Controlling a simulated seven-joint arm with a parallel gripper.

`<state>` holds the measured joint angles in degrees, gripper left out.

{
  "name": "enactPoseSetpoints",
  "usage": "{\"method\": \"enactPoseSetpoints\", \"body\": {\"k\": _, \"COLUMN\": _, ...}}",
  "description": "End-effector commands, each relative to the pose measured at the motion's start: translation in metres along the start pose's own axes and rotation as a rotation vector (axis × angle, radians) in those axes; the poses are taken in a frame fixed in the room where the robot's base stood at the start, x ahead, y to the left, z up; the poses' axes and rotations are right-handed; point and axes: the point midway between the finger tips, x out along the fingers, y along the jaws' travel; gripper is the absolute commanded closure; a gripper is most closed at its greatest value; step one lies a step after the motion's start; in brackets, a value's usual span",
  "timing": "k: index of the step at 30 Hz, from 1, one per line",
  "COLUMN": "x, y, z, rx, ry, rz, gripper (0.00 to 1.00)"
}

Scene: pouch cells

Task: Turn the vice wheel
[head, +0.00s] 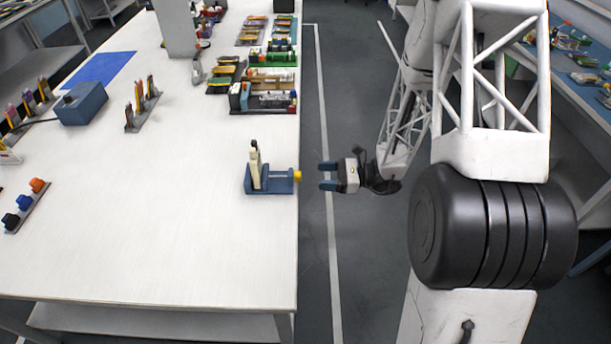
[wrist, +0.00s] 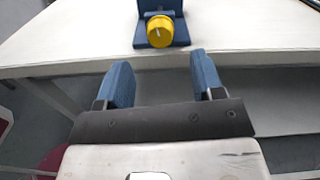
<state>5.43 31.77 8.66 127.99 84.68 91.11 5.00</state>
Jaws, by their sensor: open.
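The blue vice (head: 270,182) stands near the right edge of the white table in the head view, with pale upright plates on it. Its yellow wheel (head: 297,176) sits on its right end, at the table edge. In the wrist view the yellow wheel (wrist: 160,31) shows face-on with a pale mark, on the blue vice body (wrist: 183,36). My gripper (head: 325,175) is off the table, to the right of the wheel, with a gap between them. In the wrist view its two blue fingers (wrist: 164,80) are apart and empty, short of the wheel.
The white table (head: 190,245) is clear around the vice. A blue box (head: 82,103), a rack of upright pieces (head: 142,105) and several coloured knobs (head: 28,205) are to the left. Trays of packs (head: 265,90) line the far right edge. Open floor lies below my gripper.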

Motion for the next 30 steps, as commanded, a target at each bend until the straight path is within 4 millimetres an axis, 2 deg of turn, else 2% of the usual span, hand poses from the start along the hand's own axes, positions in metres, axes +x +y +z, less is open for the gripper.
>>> {"method": "enactPoseSetpoints", "body": {"k": 15, "x": 0.05, "y": 0.0, "z": 0.0, "rx": -0.001, "ry": 0.0, "rz": 0.001, "gripper": 0.39}}
{"method": "enactPoseSetpoints", "body": {"k": 21, "x": 0.058, "y": 0.0, "z": 0.0, "rx": 0.0, "ry": 0.001, "rz": 0.001, "gripper": 0.39}}
{"method": "enactPoseSetpoints", "body": {"k": 30, "x": 0.059, "y": 0.0, "z": 0.0, "rx": 0.0, "ry": 0.0, "rz": 0.0, "gripper": 0.39}}
